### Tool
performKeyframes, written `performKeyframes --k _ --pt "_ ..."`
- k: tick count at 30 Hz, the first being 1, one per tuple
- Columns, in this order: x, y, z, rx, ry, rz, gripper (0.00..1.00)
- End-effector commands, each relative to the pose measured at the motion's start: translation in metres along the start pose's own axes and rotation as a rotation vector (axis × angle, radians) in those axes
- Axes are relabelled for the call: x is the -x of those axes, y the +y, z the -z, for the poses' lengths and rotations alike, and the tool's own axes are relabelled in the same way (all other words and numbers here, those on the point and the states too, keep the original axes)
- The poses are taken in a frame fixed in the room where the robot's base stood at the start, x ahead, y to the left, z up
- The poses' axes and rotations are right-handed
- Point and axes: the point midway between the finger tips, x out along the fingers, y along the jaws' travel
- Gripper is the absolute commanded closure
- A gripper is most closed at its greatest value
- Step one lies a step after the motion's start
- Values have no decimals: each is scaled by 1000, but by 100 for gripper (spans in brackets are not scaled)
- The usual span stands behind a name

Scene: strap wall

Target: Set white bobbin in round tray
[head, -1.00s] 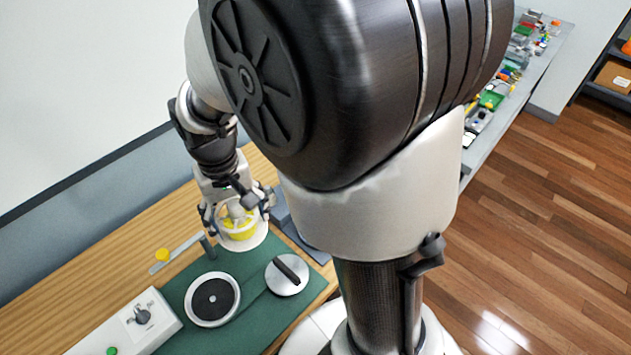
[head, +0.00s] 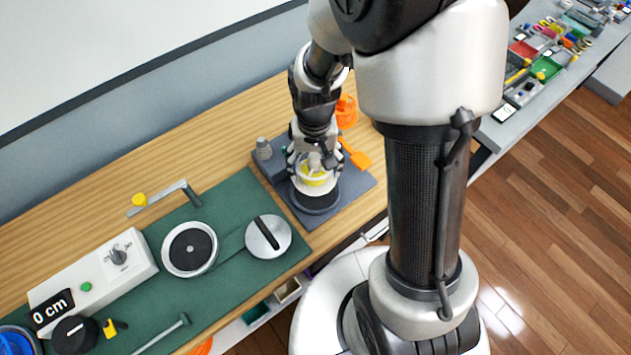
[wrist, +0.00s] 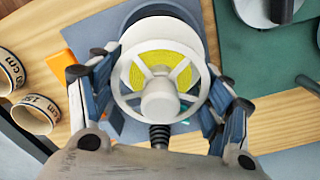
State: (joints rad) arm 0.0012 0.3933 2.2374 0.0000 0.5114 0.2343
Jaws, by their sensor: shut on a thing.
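The white bobbin (head: 316,187), with a spoked flange and yellow strap wound in it, is between the fingers of my gripper (head: 314,165). In the wrist view the fingers of my gripper (wrist: 160,105) are shut on both sides of the bobbin (wrist: 163,97), with the spoked face towards the camera. A dark round tray (head: 318,209) on a grey mat (head: 352,192) is directly below the bobbin. Its dark rim (wrist: 158,11) shows past the bobbin in the wrist view. I cannot tell whether the bobbin touches the tray.
An orange cup (head: 346,112), an orange flat tool (head: 355,153) and a grey fitting (head: 263,149) are close around my gripper. To the left, the green mat (head: 215,210) bears a white dish with a black disc (head: 190,249) and a silver disc (head: 268,236).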

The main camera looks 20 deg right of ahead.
Motion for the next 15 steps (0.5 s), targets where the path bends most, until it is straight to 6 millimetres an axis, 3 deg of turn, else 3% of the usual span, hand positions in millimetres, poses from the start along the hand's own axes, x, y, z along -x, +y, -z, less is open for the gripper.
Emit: performKeyframes --k 1,3,10,15 --pt "-14 0 -1 0 -3 -1 55" --pt "-24 0 0 0 -2 0 55" --pt "-38 0 0 0 0 0 55" --pt "-65 0 -1 0 -3 -1 55"
